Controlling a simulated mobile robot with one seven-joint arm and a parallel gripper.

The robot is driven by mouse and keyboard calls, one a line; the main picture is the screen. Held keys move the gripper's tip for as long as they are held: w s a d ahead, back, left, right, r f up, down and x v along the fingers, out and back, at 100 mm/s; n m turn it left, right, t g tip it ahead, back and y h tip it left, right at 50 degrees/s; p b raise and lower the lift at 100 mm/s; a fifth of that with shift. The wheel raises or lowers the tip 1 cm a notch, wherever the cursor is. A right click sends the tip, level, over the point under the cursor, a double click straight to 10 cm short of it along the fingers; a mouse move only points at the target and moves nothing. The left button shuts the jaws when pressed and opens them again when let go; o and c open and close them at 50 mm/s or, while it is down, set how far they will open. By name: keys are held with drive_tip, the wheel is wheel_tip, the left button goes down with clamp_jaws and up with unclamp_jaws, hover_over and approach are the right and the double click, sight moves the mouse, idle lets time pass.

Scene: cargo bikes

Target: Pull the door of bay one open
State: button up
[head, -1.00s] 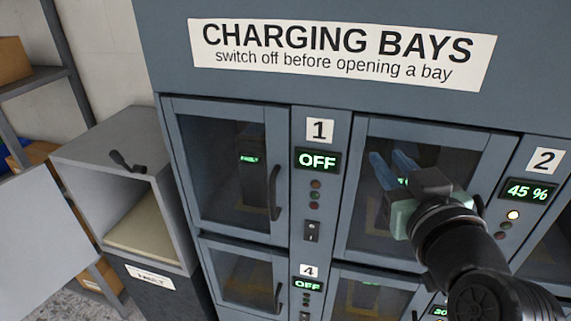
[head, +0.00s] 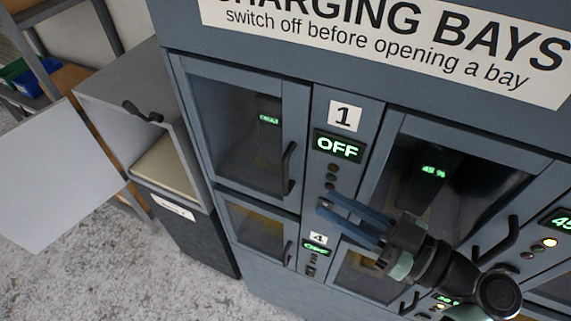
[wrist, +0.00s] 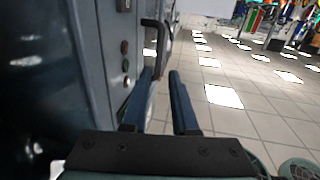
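The bay one door (head: 245,130) is a glazed door in a blue-grey frame, left of the panel marked 1, and looks closed. Its dark vertical handle (head: 289,168) is on the door's right side; a dark handle (wrist: 160,38) also shows beyond my fingertips in the wrist view. The bay one display (head: 339,146) reads OFF. My gripper (head: 326,208) is open and empty, its blue fingers apart and pointing left, in front of the panel and to the right of the handle, not touching it. The rocker switch under the bay one lights is hidden behind my fingers.
Bay two's glazed door (head: 390,150) is behind my arm. The bay four door (head: 258,232) is below bay one. A grey box (head: 118,72) with its door (head: 55,175) swung open stands at left. Open tiled floor (wrist: 240,110) shows in the wrist view.

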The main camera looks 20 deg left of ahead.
sight(287, 179)
drive_tip(key=p+x, duration=0.4)
drive_tip(key=x, duration=0.5)
drive_tip(key=shift+a+r, duration=0.1)
drive_tip(key=shift+r, duration=0.05)
drive_tip(key=shift+w+a, duration=0.2)
drive_tip(key=shift+a, duration=0.2)
drive_tip(key=shift+f, duration=0.2)
clamp_jaws()
idle(0.5)
